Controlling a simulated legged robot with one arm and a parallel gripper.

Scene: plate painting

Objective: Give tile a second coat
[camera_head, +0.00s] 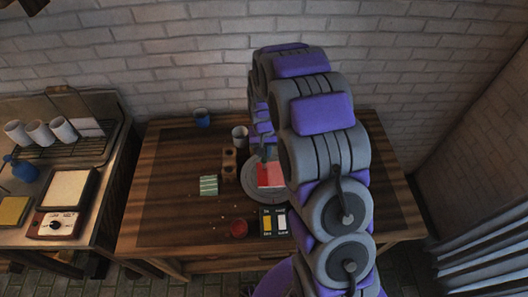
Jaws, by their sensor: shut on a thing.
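A square red tile (270,175) lies on a round grey plate-like stand (254,193) in the middle of the wooden table. My arm reaches over from the right and covers the stand's right side. My gripper (268,152) is just above the tile's far edge, small and partly hidden by my arm. It is shut on a thin dark tool, probably a brush; I cannot tell whether its tip touches the tile. A small red round dish (239,228) is near the table's front. Beside it is a dark card (274,221) with yellow and white patches.
A wooden block holder (229,164), a green striped block (208,185), a pale cup (240,136) and a blue cup (202,118) stand left of and behind the stand. A side counter at left holds white cups (39,133) and a scale-like device (67,195). The table's left part is clear.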

